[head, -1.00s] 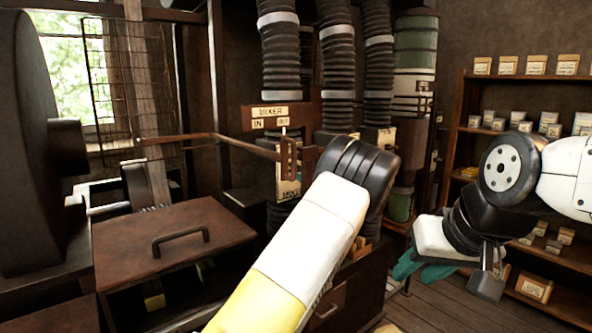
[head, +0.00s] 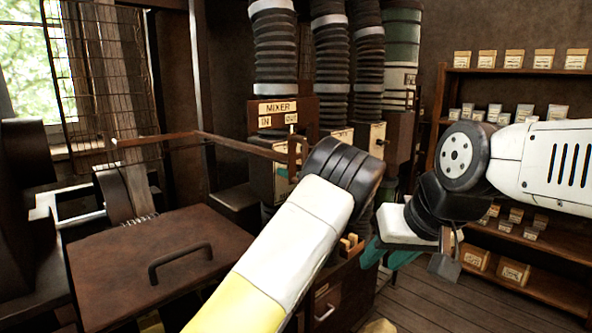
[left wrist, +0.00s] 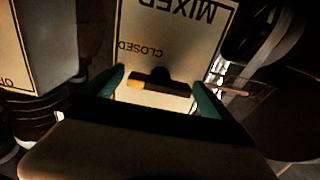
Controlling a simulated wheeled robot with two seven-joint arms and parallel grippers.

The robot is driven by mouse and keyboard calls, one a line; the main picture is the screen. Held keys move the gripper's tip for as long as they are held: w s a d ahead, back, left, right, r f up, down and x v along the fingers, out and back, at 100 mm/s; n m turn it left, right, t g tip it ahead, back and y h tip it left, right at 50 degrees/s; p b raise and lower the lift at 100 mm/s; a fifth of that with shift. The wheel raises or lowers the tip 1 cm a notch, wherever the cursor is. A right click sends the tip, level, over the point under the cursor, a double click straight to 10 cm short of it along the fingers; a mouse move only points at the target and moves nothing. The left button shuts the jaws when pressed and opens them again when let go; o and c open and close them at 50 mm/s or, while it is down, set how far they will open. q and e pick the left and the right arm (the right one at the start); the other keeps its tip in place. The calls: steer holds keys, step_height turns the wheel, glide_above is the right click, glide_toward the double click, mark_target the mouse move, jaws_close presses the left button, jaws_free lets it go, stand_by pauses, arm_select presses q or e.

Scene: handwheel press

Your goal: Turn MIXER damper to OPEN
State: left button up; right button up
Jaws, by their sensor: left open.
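The MIXER damper plate (left wrist: 172,38) fills the top middle of the left wrist view, upside down, with the words MIXER and CLOSED on it. The damper lever (left wrist: 160,84), dark with an orange-yellow end, lies crosswise near the CLOSED mark. My left gripper (left wrist: 160,91) is open, its teal fingers on either side of the lever; contact is unclear.
Ribbed ducts (head: 330,70) rise behind the damper. A wooden rod (head: 215,138) crosses left of it. A brown lidded box (head: 160,250) stands at front left. Shelves with small packets (head: 515,90) line the right wall. Some plank floor (head: 470,290) is clear.

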arm_select(q)
steer(key=c, duration=1.4)
steer(key=shift+o, duration=0.2)
steer(key=n, duration=0.4)
steer(key=shift+n, duration=0.4)
steer(key=n, duration=0.4)
steer(key=shift+n, duration=0.3)
steer(key=n, duration=0.4)
steer(key=shift+n, duration=0.3)
steer(key=shift+f+n, duration=0.1)
steer(key=shift+n, duration=1.9)
